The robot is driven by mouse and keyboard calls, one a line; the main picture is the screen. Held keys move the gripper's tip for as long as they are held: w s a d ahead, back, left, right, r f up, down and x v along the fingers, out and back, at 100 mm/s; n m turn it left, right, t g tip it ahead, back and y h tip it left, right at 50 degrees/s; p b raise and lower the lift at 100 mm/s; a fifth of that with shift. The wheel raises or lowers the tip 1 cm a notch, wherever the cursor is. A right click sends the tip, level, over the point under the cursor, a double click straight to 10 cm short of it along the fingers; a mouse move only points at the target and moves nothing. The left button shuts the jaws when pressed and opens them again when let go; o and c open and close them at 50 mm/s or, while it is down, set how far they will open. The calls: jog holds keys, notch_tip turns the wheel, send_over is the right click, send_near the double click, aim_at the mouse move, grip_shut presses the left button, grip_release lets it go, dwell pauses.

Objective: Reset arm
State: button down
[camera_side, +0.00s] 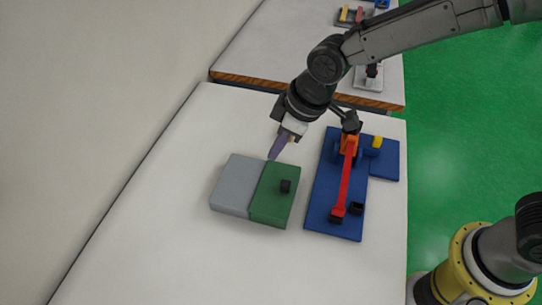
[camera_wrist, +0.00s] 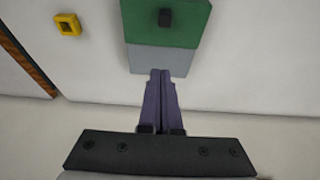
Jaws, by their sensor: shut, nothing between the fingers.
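My gripper (camera_side: 279,146) is shut and empty, with its purple fingers pointing down above the far edge of the green and grey block. In the wrist view the two fingers (camera_wrist: 161,75) lie together, their tips over the edge of the grey part. The block has a grey half (camera_side: 234,184) and a green half (camera_side: 268,203) with a small black knob (camera_side: 285,186) on the green. It also shows in the wrist view as grey (camera_wrist: 150,60) and green (camera_wrist: 190,30). I cannot tell the exact gap between the fingertips and the block.
A blue base (camera_side: 322,205) with a red lever (camera_side: 345,180), an orange post (camera_side: 349,144) and a yellow piece (camera_side: 377,142) stands to the right. A yellow square piece (camera_wrist: 67,24) lies in the wrist view. A second table (camera_side: 270,40) is behind.

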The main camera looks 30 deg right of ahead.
jog(key=w+d+r+m+t, duration=0.2)
jog(key=d+r, duration=0.6)
jog(key=r, duration=0.2)
jog(key=s+d+r+m+t, duration=0.1)
jog(key=s+d+r, duration=0.2)
jog(key=d, duration=0.3)
jog(key=s+d+r+m+t, duration=0.1)
jog(key=s+d+r+m, duration=0.1)
jog(key=s+d+r, duration=0.3)
jog(key=s+d+f+m+h, duration=0.1)
jog(key=s+d+f, duration=0.1)
jog(key=s, duration=0.3)
jog(key=s+d+f+m+h, duration=0.1)
jog(key=s+d+f, duration=0.1)
jog(key=s+d, duration=0.2)
jog(key=s+d+f+m+g, duration=0.1)
jog(key=s+d+f+m, duration=0.1)
jog(key=s, duration=0.4)
jog(key=shift+s+d+f+h, duration=0.4)
jog(key=shift+d+f, duration=0.05)
jog(key=shift+f, duration=0.15)
